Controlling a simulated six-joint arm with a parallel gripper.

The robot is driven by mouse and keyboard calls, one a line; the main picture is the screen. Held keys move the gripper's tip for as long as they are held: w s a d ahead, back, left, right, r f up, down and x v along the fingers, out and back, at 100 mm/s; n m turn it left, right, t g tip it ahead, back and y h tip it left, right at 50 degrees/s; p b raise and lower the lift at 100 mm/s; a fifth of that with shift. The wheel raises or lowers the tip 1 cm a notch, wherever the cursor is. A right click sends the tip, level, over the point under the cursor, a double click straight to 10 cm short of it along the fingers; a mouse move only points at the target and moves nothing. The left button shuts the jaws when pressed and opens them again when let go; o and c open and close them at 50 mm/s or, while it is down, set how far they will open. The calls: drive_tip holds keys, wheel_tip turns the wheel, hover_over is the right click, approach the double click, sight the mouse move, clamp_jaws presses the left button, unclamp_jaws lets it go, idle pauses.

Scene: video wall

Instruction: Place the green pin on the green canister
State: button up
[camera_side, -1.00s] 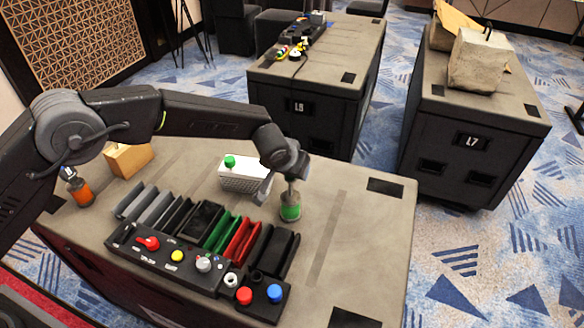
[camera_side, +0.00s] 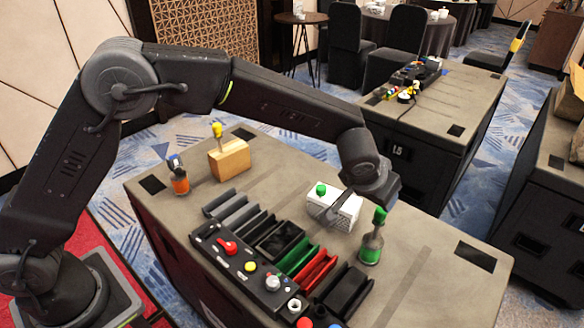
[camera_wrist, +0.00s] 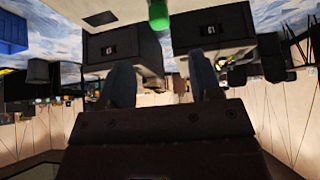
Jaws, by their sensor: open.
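The green canister (camera_side: 370,252), a clear flask with a green band, stands upright on the case top in the side view. A green-headed pin (camera_side: 380,215) shows upright at its neck and appears to sit on it. My gripper (camera_side: 336,211) is just up and left of the pin, with one finger seen pointing down-left. In the wrist view the jaws (camera_wrist: 158,62) are apart and empty. A green cylinder (camera_wrist: 158,14) shows beyond the fingertips there, cut off by the top edge; I cannot tell whether it is pin or canister.
A white box (camera_side: 345,213) with a green knob stands behind the gripper. A rack with a control panel (camera_side: 245,262) lies in front. A wooden block (camera_side: 230,160) with a yellow pin and an orange canister (camera_side: 180,183) stand left. The case top right of the green canister is clear.

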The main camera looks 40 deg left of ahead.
drive_tip(key=s+a+r, duration=1.3)
drive_tip(key=a+r, duration=0.1)
drive_tip(key=a, duration=0.2)
drive_tip(key=s+a, duration=0.4)
drive_tip(key=s, duration=0.5)
drive_tip(key=s+a+f+g, duration=0.1)
drive_tip(key=s+a, duration=0.2)
drive_tip(key=s, duration=0.6)
drive_tip(key=shift+a+f+n, duration=0.15)
drive_tip(key=shift+a+n, duration=0.15)
drive_tip(key=shift+a, duration=0.05)
drive_tip(key=shift+s, duration=0.1)
